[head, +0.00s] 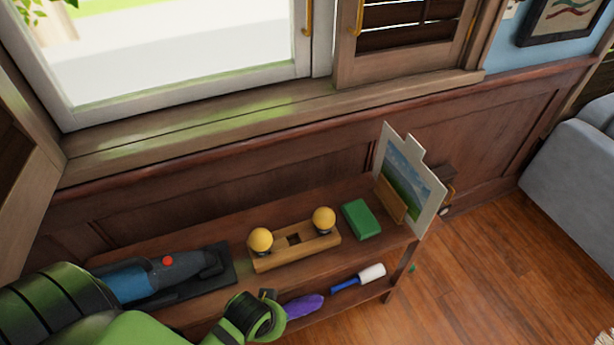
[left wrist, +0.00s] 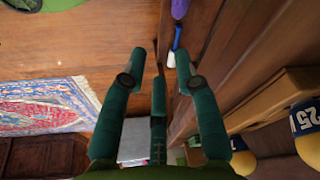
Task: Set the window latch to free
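The window (head: 180,50) fills the upper left of the head view. A brass-coloured handle (head: 307,18) sits on its right frame, cut off by the top edge. A second brass-coloured handle (head: 358,15) is on the shutter beside it. I cannot tell which of these is the latch or how it is set. My left gripper (left wrist: 160,68) shows in the left wrist view with green fingers spread apart and nothing between them. In the head view my left arm is low, in front of the shelf and well below the window. My right gripper is not in view.
A low wooden shelf (head: 335,255) below the sill bears a grey-blue tool (head: 165,275), a wooden holder with yellow balls (head: 295,250), a green box (head: 361,219) and a propped picture (head: 408,182). A purple object (head: 303,306) and a roller (head: 358,278) lie lower. Floor is free at right.

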